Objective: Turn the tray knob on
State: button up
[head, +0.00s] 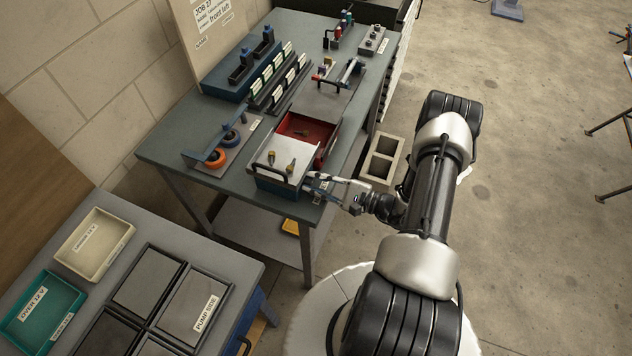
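A box with a red interior (292,124) and a pale grey top plate (283,155) stands near the table's front right edge. Two small upright brass-and-dark pieces (291,165) are on the plate. A dark bar handle (270,172) is at its front. I cannot tell which part is the tray knob or how it is set. My gripper (312,183) is at the box's front right corner, close beside its blue lower side. The fingers are small and overlap the box edge, so contact and opening are unclear.
A plate with orange (216,157) and blue rings lies left of the box. Racks and a blue block (239,80) stand behind. A concrete block (382,158) is on the floor to the right. A nearer table holds a cream bin (122,232) and a teal bin (73,290).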

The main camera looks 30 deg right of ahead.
grip_shut()
jog(key=shift+m, duration=0.4)
jog(key=m+b, duration=0.1)
jog(key=m, duration=0.2)
jog(key=m+b, duration=0.1)
jog(key=m, duration=0.2)
jog(key=shift+m, duration=0.3)
jog(key=m, duration=0.4)
jog(key=shift+b, duration=0.3)
jog(key=shift+m, duration=2.3)
